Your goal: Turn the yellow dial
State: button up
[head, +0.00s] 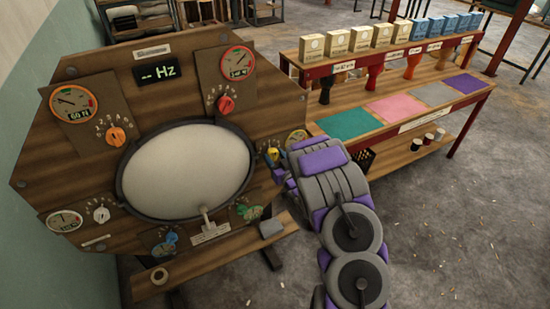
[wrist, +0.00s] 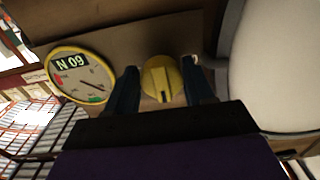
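The yellow dial (wrist: 162,78) is a round knob with a raised ridge, on the wooden panel (head: 85,185). In the wrist view it sits between the two dark blue fingers of my gripper (wrist: 163,88). The fingers are apart, one on each side, with a visible gap to the dial. In the head view the dial (head: 273,155) shows just left of my gripper (head: 277,168), at the right edge of the panel, partly hidden. A yellow-rimmed gauge (wrist: 82,75) is beside the dial, and also shows in the head view (head: 297,138).
A large pale drum skin (head: 188,170) fills the panel's middle. Orange (head: 115,136), red (head: 225,104), white (head: 101,214), blue (head: 170,238) and green (head: 243,210) knobs surround it. A wooden table (head: 400,125) with coloured mats, boxes and goblet drums stands at the right.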

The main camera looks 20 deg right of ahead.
jog(key=c, duration=0.6)
jog(key=shift+r+p, duration=0.1)
jog(key=shift+p, duration=0.2)
jog(key=m+p, duration=0.3)
jog(key=p, duration=0.1)
jog(key=shift+r, duration=0.2)
jog(key=m+p, duration=0.2)
jog(key=shift+f+m+p, duration=0.15)
jog(key=shift+m+p, duration=0.15)
jog(key=shift+p, duration=0.05)
jog(key=o, duration=1)
jog(key=shift+f, duration=0.15)
jog(key=shift+o, duration=0.2)
